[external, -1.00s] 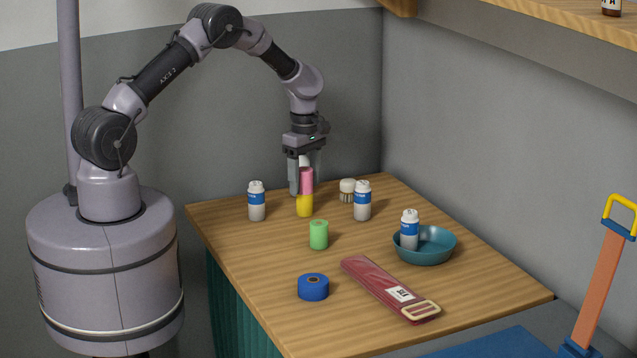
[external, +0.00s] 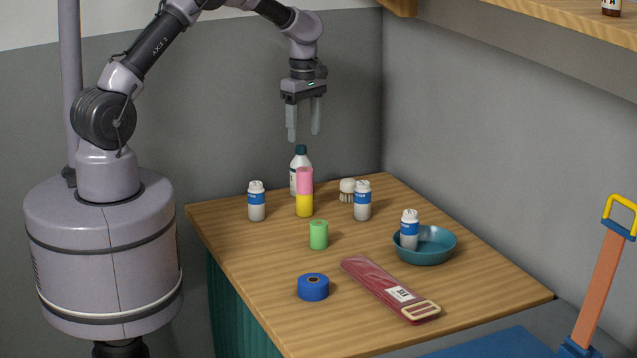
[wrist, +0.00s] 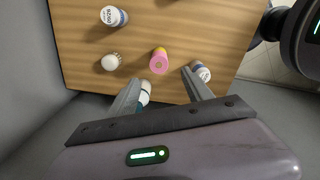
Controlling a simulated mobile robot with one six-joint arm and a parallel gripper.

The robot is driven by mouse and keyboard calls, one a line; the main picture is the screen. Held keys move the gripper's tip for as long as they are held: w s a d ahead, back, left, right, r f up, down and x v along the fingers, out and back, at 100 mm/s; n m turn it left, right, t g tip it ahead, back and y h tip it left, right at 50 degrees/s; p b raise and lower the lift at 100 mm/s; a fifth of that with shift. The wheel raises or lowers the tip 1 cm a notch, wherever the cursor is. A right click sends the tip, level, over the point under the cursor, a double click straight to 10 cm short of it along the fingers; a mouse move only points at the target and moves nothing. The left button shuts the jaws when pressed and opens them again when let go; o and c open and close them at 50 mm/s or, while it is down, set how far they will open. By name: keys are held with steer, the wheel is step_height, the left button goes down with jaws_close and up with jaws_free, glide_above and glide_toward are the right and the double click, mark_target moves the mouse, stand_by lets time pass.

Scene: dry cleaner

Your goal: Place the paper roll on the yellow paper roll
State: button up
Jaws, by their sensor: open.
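A pink paper roll (external: 305,181) stands upright on top of the yellow paper roll (external: 304,206) near the back of the table. In the wrist view the pink roll (wrist: 159,61) shows from above, with a sliver of yellow at its far edge. My gripper (external: 304,138) is open and empty, well above the rolls and apart from them. In the wrist view my gripper's fingers (wrist: 164,88) are spread. A green roll (external: 318,235) stands alone nearer the front.
A dark-capped white bottle (external: 301,165) stands behind the stack. White-and-blue bottles stand left (external: 257,201) and right (external: 362,201), beside a small brush (external: 347,188). A teal bowl (external: 437,243) holds another bottle. Blue tape (external: 313,288) and a red packaged belt (external: 385,288) lie in front.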

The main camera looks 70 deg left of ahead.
steer(key=s+d+r+m+t+y, duration=0.1)
steer(key=s+d+r+m, duration=0.45)
steer(key=r, duration=0.25)
steer(key=s+d+r+m+t, duration=0.1)
steer(key=s+d+r+m, duration=0.3)
steer(key=s+r+m, duration=0.4)
steer(key=s+d+r+m+t, duration=0.1)
steer(key=s+d+m, duration=0.1)
steer(key=s+m, duration=0.4)
steer(key=s+d+m+t, duration=0.2)
steer(key=s+d+m, duration=0.1)
steer(key=s+m, duration=0.4)
steer(key=shift+s+r+t+y, duration=0.3)
steer(key=shift+s+r+y, duration=0.1)
steer(key=shift+s, duration=0.85)
steer(key=shift+f, duration=0.1)
